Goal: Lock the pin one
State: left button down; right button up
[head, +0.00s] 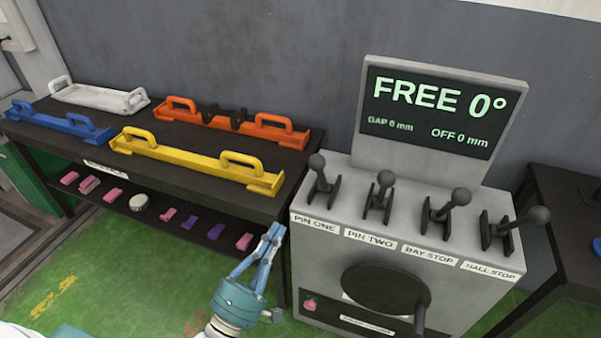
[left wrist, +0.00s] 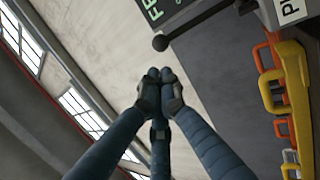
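The pin one lever (head: 321,180) stands at the left end of a row of levers on a grey console (head: 330,265). It has a dark round knob and stands nearly upright above its PIN ONE label (head: 314,225). My left gripper (head: 273,232) is below and left of this lever, beside the console's left edge and apart from it. In the left wrist view its fingertips (left wrist: 160,80) are together with nothing visible between them. A dark lever knob (left wrist: 160,43) shows beyond the fingertips there. My right gripper is not in view.
The console screen (head: 432,112) reads FREE 0°, gap 0 mm, off 0 mm. Other levers, including the pin two lever (head: 382,190), stand to the right. A crank wheel (head: 385,288) sticks out in front. A dark bench (head: 215,200) with coloured handled bars is left.

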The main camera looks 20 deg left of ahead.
pick_arm(q)
jog(key=shift+s+r, duration=0.1)
jog(key=shift+r, duration=0.15)
jog(key=p, duration=0.4)
send_near(312, 167)
jog(key=x, duration=0.6)
jog(key=shift+w+d+r, duration=0.1)
jog(key=shift+w, duration=0.3)
jog(key=shift+r+p, duration=0.1)
jog(key=shift+p, duration=0.2)
